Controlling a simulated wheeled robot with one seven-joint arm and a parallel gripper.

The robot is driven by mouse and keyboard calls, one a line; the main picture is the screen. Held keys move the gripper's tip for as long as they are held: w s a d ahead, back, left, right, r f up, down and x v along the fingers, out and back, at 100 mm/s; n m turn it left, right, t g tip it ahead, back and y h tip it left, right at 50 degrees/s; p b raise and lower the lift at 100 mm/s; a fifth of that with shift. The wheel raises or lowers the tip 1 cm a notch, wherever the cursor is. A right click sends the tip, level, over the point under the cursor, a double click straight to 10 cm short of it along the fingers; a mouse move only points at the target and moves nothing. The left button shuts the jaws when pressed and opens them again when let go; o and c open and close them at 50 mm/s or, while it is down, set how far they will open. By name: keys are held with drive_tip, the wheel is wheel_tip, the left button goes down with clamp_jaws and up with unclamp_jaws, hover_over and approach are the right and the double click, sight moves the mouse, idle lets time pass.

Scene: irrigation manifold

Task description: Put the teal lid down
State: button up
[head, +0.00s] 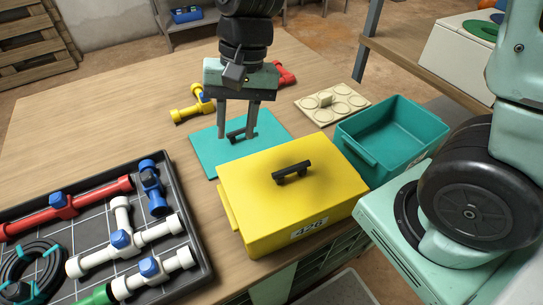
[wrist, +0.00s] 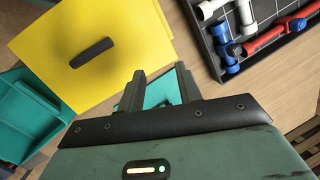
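The teal lid (head: 207,153) is a flat square plate with a dark bar handle (head: 237,134). It appears to lie flat on the wooden table, just behind the yellow box. My gripper (head: 237,136) points down over the lid, its two fingers wide apart near the ends of the handle. I cannot tell whether they touch it. In the wrist view a small piece of the teal lid (wrist: 161,92) shows between the fingers (wrist: 160,80), with the rest hidden by my gripper.
The yellow box (head: 290,205) with a black handle stands close in front. An open teal bin (head: 395,135) is at right, a cream plate (head: 333,102) behind it. A dark tray (head: 196,262) of pipe fittings is front left. Yellow (head: 193,106) and red fittings lie behind. The table's left back is clear.

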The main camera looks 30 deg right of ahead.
drive_tip(key=s+r+n+t+h, duration=0.1)
drive_tip(key=s+n+h, duration=0.1)
drive_tip(key=s+n, duration=0.9)
drive_tip(key=shift+s+d, duration=0.15)
drive_tip(key=shift+s, duration=0.7)
